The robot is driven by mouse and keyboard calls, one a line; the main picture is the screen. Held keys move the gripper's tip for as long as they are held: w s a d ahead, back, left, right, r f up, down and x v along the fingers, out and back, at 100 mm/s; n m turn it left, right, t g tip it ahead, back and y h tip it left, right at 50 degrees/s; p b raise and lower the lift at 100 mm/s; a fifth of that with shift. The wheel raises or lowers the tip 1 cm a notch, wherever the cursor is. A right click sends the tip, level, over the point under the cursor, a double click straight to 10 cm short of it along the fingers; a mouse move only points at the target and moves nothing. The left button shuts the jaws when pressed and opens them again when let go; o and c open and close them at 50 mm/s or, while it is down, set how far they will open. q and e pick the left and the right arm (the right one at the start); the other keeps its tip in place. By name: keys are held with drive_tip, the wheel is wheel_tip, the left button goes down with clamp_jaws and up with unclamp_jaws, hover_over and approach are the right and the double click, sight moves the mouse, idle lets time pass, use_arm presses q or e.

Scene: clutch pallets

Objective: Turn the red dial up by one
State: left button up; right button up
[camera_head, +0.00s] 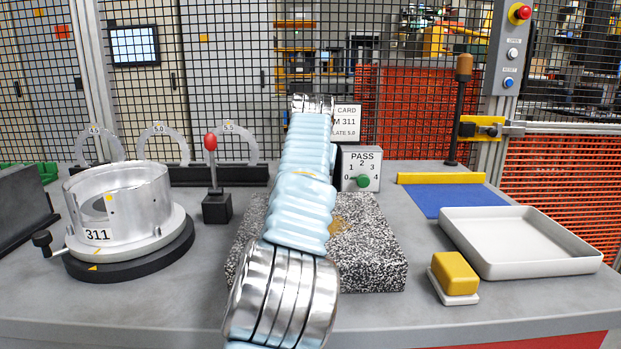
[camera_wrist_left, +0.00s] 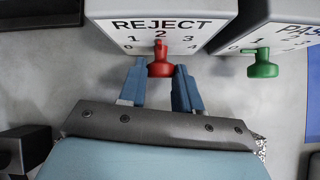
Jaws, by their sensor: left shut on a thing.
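The red dial (camera_wrist_left: 160,66) is on the front of the white REJECT box (camera_wrist_left: 160,25) in the left wrist view. Its narrow end points up at the number 2. My left gripper (camera_wrist_left: 160,72) has a blue finger on each side of the dial and is shut on it. In the head view my left arm hides the REJECT box, the red dial and the gripper's fingers. My right gripper is in neither view.
The PASS box (camera_head: 361,160) with its green dial (camera_wrist_left: 262,65) stands just right of the REJECT box. A speckled block (camera_head: 370,250) lies in front. A metal housing (camera_head: 125,195) is at left, a white tray (camera_head: 515,265) and yellow block (camera_head: 455,272) at right.

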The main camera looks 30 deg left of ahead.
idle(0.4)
use_arm(q)
drive_tip(key=o, duration=1)
drive_tip(key=shift+w, duration=0.1)
drive_tip(key=shift+o, duration=0.2)
drive_tip(key=v, duration=1.3)
drive_tip(key=shift+d+r, duration=0.25)
drive_tip(key=shift+d, duration=0.1)
